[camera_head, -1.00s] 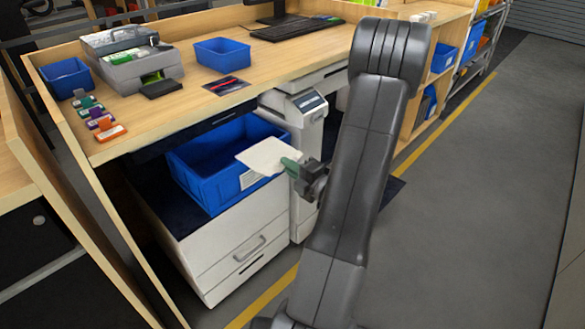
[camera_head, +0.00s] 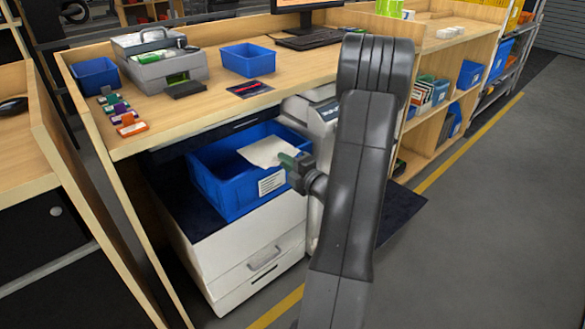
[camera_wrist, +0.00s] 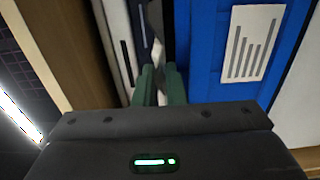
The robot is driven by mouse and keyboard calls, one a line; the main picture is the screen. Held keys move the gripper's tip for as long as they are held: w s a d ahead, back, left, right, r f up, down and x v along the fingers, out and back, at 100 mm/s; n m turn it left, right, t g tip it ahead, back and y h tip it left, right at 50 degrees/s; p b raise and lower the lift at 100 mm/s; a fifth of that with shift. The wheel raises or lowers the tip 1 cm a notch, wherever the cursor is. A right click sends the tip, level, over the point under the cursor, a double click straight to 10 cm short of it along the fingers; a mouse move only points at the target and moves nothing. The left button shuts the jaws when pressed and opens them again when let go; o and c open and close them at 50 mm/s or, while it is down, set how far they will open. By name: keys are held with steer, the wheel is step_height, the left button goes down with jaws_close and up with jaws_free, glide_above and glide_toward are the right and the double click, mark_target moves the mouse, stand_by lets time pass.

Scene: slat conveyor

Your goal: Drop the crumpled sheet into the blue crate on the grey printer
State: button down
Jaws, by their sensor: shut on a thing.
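The crumpled sheet (camera_head: 264,152) is a flat-looking white piece held out to the left by my gripper (camera_head: 288,161). My gripper has green fingertips and is shut on the sheet's right end, near the crate's front right rim. In the head view, the sheet overlaps the opening of the blue crate (camera_head: 232,202); its height above the rim is hard to tell. The crate sits on the printer (camera_head: 240,256), a pale body with drawers, under the desk. In the wrist view, the green fingers (camera_wrist: 161,82) are beside the blue crate wall (camera_wrist: 204,60) with its white label; the sheet is not clear there.
The wooden desk (camera_head: 175,118) overhangs the back of the crate. On it are a grey machine (camera_head: 160,70), two small blue bins (camera_head: 248,60) and a keyboard (camera_head: 308,42). A shelf unit (camera_head: 425,130) stands to the right. Grey floor (camera_head: 480,240) is open at right.

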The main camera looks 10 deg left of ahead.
mark_target(264, 148)
steer(key=shift+w+a, duration=0.3)
steer(key=shift+a, duration=0.15)
steer(key=shift+f+p+x, duration=0.2)
steer(key=shift+x, duration=1.35)
steer(key=shift+f+p+x, duration=0.2)
steer(key=shift+x, duration=1.3)
steer(key=shift+f+p+x, duration=0.2)
steer(key=shift+f+x, duration=0.05)
steer(key=shift+x, duration=1.3)
steer(key=c, duration=1.4)
jaws_free()
steer(key=shift+f, duration=0.1)
steer(key=shift+d, duration=0.15)
steer(key=p+v, duration=0.1)
steer(key=v, duration=1.1)
